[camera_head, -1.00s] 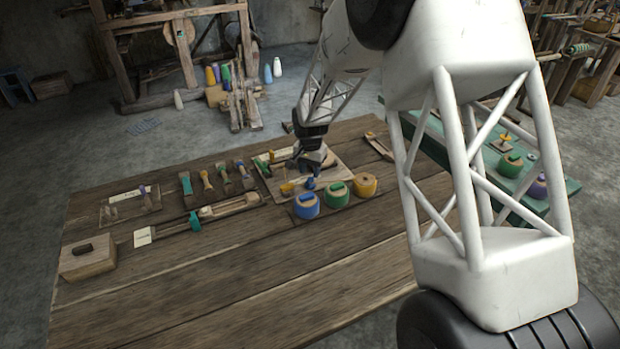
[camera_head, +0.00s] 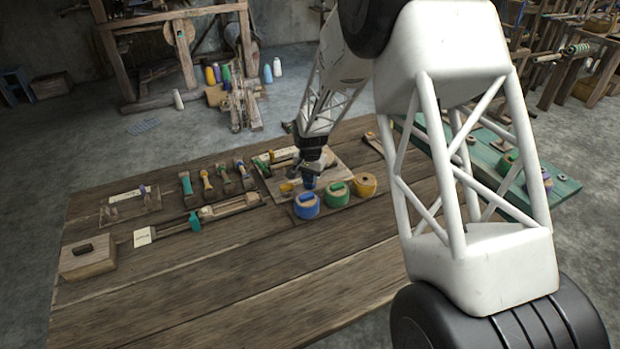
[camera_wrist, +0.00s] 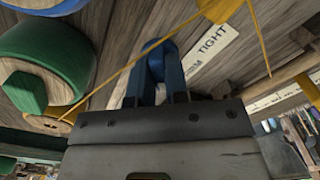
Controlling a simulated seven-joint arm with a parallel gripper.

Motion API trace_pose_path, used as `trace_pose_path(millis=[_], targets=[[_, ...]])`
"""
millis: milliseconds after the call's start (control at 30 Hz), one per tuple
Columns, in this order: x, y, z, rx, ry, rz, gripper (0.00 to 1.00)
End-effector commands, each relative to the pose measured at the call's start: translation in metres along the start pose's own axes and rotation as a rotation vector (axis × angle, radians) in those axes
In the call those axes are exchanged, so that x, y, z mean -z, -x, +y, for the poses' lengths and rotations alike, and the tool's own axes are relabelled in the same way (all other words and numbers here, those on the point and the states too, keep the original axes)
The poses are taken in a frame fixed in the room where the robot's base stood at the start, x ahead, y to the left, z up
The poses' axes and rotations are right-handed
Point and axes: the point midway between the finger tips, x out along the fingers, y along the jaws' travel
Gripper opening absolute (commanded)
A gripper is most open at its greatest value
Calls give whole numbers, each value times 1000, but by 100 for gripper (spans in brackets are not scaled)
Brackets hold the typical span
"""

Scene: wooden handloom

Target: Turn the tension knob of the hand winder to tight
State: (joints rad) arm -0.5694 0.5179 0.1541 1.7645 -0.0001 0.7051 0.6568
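The hand winder's wooden board (camera_head: 335,178) lies near the far edge of the table. Its small blue knob (camera_head: 309,184) is at my gripper's tip in the head view. In the wrist view the blue knob (camera_wrist: 157,48) lies straight ahead of my gripper (camera_wrist: 157,82), whose narrow blue fingers reach to it, one on each side. I cannot tell whether they press on it. A pale label strip (camera_wrist: 212,46) beside the knob reads TIGHT; its other lettering is partly hidden by the fingers. The knob's pointing direction is unclear.
Blue (camera_head: 306,206), green (camera_head: 337,195) and yellow (camera_head: 365,185) spools stand close in front of the winder. A yellow thread (camera_wrist: 115,73) crosses near the fingers. Several small tools (camera_head: 224,178) lie to the left. The table front is clear.

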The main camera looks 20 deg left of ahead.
Motion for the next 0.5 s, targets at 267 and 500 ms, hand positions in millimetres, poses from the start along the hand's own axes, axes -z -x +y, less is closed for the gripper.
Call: trace_pose_path(millis=[267,500], targets=[[0,0,0,0,8,0,0],[0,0,0,0,69,0,0]])
